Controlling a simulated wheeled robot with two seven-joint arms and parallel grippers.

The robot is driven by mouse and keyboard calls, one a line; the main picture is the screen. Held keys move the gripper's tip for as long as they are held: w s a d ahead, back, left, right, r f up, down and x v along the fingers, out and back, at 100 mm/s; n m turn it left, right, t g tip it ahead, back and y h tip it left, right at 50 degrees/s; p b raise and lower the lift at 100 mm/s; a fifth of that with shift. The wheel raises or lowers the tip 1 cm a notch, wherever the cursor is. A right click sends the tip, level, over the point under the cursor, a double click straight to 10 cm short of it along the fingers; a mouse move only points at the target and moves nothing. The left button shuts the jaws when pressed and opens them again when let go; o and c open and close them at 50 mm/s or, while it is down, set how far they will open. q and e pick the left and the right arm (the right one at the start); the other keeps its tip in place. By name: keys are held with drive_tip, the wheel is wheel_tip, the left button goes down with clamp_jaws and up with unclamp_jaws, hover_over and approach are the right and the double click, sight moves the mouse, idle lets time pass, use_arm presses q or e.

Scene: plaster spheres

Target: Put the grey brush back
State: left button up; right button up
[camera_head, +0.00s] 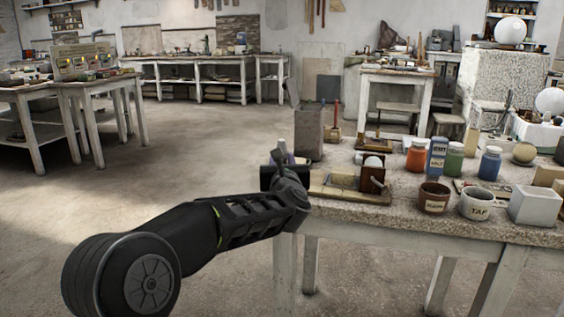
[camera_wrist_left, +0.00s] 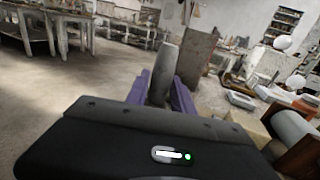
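My left gripper (camera_head: 281,157) is at the left end of the stone-topped table, just left of a tall grey block-like holder (camera_head: 309,138). In the left wrist view its purple fingers (camera_wrist_left: 160,94) are closed on both sides of a grey, tapered piece, which I take for the grey brush (camera_wrist_left: 164,72). The brush stands up from the fingers, tilted a little to the right, and its lower part is hidden by the gripper body. The holder (camera_wrist_left: 197,58) is just right of the brush in that view. A slanted grey thing (camera_head: 291,92) shows at the holder's top left corner. My right gripper is in neither view.
A wooden board with a small brown box (camera_head: 372,179) lies right of the gripper. Several jars, a brown pot (camera_head: 434,197), a white pot (camera_head: 476,204) and a white block (camera_head: 534,206) crowd the table (camera_head: 400,214). The floor left of the table is clear.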

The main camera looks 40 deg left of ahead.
use_arm(q)
drive_tip(key=o, duration=0.4)
drive_tip(key=shift+c, duration=0.2)
drive_tip(key=shift+r, duration=0.1)
drive_tip(key=shift+r+p, duration=0.2)
drive_tip(key=shift+p, duration=0.15)
drive_tip(key=v, duration=1.2)
drive_tip(key=shift+f, duration=0.1)
